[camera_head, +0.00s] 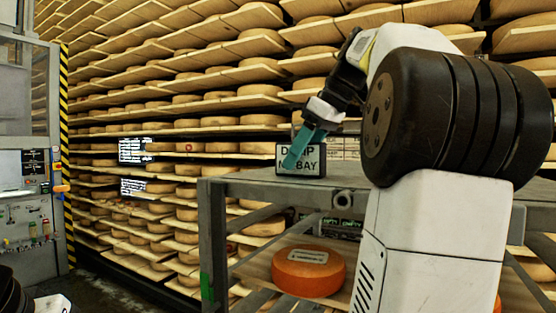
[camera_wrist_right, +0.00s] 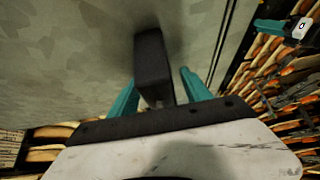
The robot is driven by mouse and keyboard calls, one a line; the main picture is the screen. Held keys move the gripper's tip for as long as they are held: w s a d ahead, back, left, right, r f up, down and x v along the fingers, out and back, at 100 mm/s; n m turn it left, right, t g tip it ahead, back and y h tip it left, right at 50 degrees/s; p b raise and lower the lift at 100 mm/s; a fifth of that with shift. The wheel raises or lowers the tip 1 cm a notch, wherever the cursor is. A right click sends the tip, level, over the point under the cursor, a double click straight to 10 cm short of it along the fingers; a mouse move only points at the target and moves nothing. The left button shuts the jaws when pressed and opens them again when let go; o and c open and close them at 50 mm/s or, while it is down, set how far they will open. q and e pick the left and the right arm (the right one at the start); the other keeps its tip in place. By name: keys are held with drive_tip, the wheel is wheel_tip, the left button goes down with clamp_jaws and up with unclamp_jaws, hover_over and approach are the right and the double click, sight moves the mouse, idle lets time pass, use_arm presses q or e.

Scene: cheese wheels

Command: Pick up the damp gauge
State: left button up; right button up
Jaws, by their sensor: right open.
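The damp gauge (camera_head: 315,161), a small dark-framed box with a pale lettered face, stands upright on the grey table in the head view. My right gripper (camera_head: 293,163) comes down at a slant in front of it, its teal fingers covering part of the lettering. In the right wrist view the dark top of the gauge (camera_wrist_right: 153,62) lies between the two open teal fingers (camera_wrist_right: 157,82), with gaps showing at the sides. Whether they touch it is unclear. A teal and white part, probably my left gripper (camera_wrist_right: 275,27), shows at the upper right there; its jaws are unclear.
The grey table (camera_head: 235,186) is bare around the gauge. An orange cheese wheel (camera_head: 308,272) lies on a lower level beneath it. Shelves of cheese wheels (camera_head: 262,91) fill the back. A grey machine cabinet (camera_head: 30,160) with a striped edge stands at left.

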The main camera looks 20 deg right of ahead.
clamp_jaws()
drive_tip(key=shift+r, duration=0.15)
